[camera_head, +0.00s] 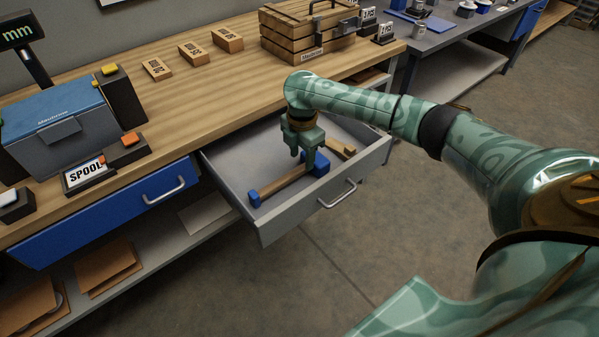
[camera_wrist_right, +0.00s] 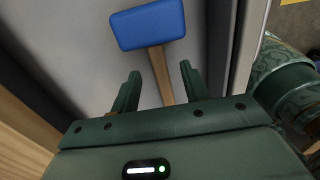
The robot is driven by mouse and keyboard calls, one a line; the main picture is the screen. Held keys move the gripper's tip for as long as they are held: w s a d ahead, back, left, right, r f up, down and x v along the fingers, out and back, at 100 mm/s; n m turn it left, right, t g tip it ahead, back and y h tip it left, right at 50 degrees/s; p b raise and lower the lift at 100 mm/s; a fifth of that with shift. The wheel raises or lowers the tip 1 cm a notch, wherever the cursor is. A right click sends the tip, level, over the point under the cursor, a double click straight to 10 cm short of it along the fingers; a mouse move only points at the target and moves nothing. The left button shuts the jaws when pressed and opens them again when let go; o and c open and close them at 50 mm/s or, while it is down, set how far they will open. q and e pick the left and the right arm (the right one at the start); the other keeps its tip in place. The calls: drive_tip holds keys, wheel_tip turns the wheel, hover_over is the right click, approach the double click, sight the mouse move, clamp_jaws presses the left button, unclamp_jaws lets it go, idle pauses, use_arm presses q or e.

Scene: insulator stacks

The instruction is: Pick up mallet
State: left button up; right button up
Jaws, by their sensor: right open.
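The mallet has a blue block head (camera_head: 317,161) and a wooden handle (camera_head: 282,184), and lies in the open grey drawer (camera_head: 268,232). A small blue piece (camera_head: 254,198) shows at the left end of the wood. In the right wrist view the blue head (camera_wrist_right: 149,25) is beyond the fingertips, and the handle (camera_wrist_right: 161,76) runs down between the two fingers. My right gripper (camera_head: 303,156) points down into the drawer over the mallet. It is open, and its fingers (camera_wrist_right: 158,72) are on either side of the handle, apart from it. My left gripper is not in view.
Another wooden piece (camera_head: 338,146) lies in the drawer behind the blue head. The wooden bench top (camera_head: 200,85) holds a crate (camera_head: 300,35), several small blocks and a blue box (camera_head: 60,120). The drawer walls surround my gripper. The floor (camera_head: 340,250) in front is clear.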

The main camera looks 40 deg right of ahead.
sight(301, 167)
drive_tip(key=f+b, duration=0.2)
drive_tip(key=f, duration=0.3)
drive_tip(key=shift+w+f+b, duration=0.1)
drive_tip(key=shift+w+b, duration=0.1)
drive_tip(key=shift+b, duration=0.2)
drive_tip(key=shift+r, duration=0.2)
clamp_jaws()
drive_tip(key=shift+r, duration=0.1)
